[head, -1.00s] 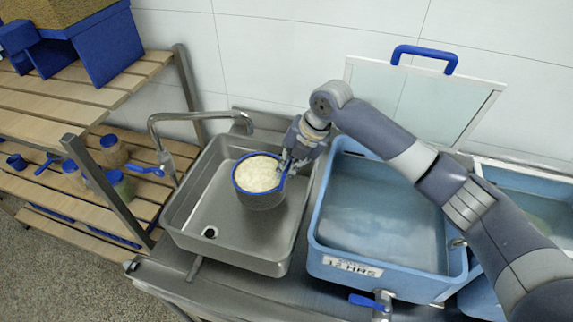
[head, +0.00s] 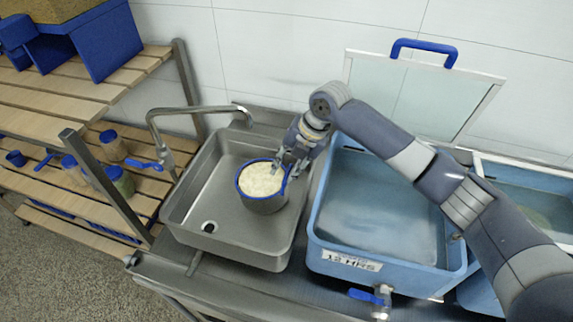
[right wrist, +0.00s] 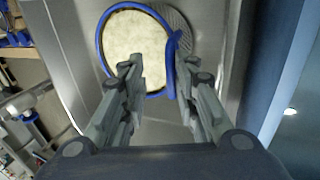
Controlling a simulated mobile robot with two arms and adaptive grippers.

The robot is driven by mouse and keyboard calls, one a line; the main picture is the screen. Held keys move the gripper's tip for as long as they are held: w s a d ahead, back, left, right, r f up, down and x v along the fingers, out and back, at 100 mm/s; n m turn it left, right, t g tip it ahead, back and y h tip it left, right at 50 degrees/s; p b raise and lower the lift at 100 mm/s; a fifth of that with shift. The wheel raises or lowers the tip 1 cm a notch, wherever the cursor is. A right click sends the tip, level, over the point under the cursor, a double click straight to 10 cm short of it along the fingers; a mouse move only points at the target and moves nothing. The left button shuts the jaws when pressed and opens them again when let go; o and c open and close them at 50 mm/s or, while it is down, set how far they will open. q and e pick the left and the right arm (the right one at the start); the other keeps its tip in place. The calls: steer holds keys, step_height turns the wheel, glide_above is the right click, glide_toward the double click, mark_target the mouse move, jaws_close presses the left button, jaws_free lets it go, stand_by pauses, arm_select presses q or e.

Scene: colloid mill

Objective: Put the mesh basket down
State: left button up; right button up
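The mesh basket (head: 263,204) has a blue rim and is filled with pale, cream-coloured stuff. It is upright in the right part of the steel sink (head: 190,215). It also shows in the right wrist view (right wrist: 132,42), with its blue handle (right wrist: 172,62) reaching between my fingers. My right gripper (head: 284,162) is at the basket's right rim, by the handle. In the right wrist view its fingers (right wrist: 160,70) are spread, the right one close beside the handle and the left one apart from it. My left gripper is not in view.
A steel tap (head: 195,110) arches over the sink's back left. A blue soaking tank (head: 345,262) with a raised lid stands right of the sink, under my right arm. A wooden rack (head: 110,85) with jars stands at left. The sink's left part is clear.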

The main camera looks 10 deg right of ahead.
steer(key=shift+r, duration=0.2)
steer(key=shift+w+r, duration=0.1)
steer(key=shift+r, duration=0.25)
steer(key=b+v, duration=0.2)
steer(key=v, duration=1)
